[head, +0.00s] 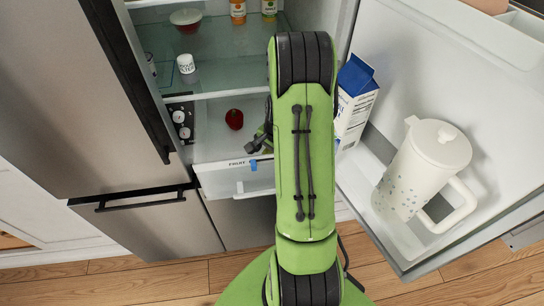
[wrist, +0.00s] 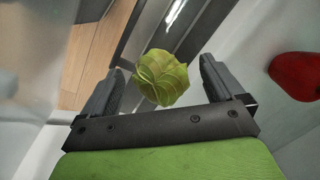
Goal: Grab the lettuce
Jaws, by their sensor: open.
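The lettuce (wrist: 162,78) is a round, leafy, yellow-green head. In the wrist view it lies between and just beyond the two dark fingers of my gripper (wrist: 160,85), with gaps on both sides. My gripper is open, and I cannot tell whether it touches the lettuce. In the head view my green arm hides the lettuce and most of my gripper; a dark part of the gripper (head: 258,140) shows at the arm's left, by the fruit drawer (head: 238,178) of the open fridge.
A red pepper or apple (head: 234,119) sits left of my arm, and a red item shows in the wrist view (wrist: 297,76). The open door (head: 480,100) at right holds a white pitcher (head: 428,165) and a milk carton (head: 354,100). A glass shelf (head: 225,75) lies above the drawer.

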